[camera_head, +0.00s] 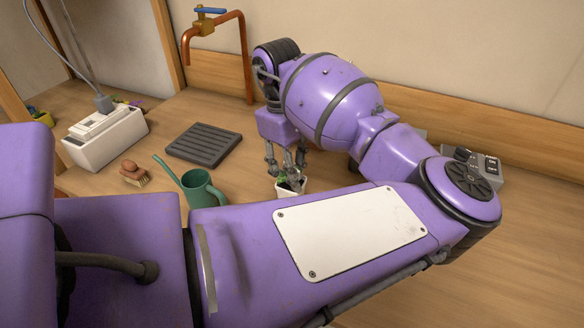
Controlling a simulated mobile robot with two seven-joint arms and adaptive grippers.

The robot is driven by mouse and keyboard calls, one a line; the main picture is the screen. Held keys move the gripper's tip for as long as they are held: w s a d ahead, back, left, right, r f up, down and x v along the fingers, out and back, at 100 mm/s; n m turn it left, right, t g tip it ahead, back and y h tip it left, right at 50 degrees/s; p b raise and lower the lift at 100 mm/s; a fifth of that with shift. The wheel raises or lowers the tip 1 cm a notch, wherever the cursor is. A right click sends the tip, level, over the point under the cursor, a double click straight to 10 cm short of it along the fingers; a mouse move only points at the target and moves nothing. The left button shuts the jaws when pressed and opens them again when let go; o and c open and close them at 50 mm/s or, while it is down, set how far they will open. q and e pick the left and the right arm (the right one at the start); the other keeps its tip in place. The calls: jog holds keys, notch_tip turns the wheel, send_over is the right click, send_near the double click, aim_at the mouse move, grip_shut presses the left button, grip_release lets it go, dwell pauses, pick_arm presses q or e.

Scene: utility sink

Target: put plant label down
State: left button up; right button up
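My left gripper (285,168) points down just above a small white pot (292,188) with a dark green plant (290,181) in it. The fingertips are close to the plant, and I cannot tell whether they touch it. The fingers are small and overlap here, so I cannot tell whether they are open or shut. I cannot make out a plant label; it may be hidden by the fingers or by my arm. My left forearm covers the area in front of the pot. My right gripper is not in view.
A green watering can (200,190) stands left of the pot, with a wooden brush (133,174) beyond it. A dark slatted tray (204,144) lies behind. A white box (106,137) is at left, a copper tap (247,60) at back, and a grey box (487,166) at right.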

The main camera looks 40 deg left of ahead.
pick_arm(q)
jog(key=shift+f, duration=0.4)
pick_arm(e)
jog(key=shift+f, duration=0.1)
